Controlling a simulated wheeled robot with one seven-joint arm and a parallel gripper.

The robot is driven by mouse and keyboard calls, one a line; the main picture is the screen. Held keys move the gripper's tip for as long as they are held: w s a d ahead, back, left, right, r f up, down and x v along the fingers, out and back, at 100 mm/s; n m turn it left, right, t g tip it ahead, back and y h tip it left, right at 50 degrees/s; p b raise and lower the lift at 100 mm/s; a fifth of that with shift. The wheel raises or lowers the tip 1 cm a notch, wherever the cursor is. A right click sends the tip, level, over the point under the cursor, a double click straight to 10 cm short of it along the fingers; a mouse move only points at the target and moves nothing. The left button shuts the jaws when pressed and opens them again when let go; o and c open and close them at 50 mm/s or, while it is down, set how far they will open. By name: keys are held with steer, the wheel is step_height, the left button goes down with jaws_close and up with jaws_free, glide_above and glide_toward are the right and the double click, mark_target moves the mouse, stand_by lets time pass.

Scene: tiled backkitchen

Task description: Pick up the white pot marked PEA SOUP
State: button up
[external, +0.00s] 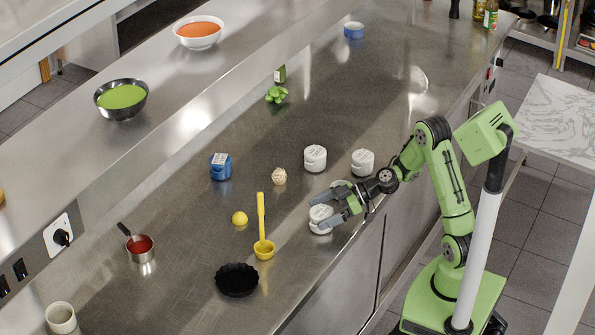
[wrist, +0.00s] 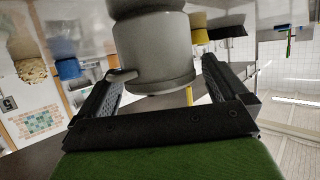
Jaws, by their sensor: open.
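Three white lidded pots stand on the steel counter: one near the front edge (external: 320,219), one behind it (external: 315,157) and one to the right (external: 362,162). Dark marks show on their lids, but I cannot read which says PEA SOUP. My gripper (external: 327,209) is open at the front pot, with its fingers reaching around it. In the wrist view, a pale pot (wrist: 155,55) with a small side handle sits between the open fingers of my gripper (wrist: 162,78).
A yellow ladle (external: 262,230), a yellow lemon-like ball (external: 239,218) and a black fluted dish (external: 237,280) lie left of my gripper. The counter behind the white pots is mostly clear.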

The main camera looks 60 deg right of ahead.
steer(key=shift+w+a+f, duration=0.15)
steer(key=shift+w+a, duration=0.05)
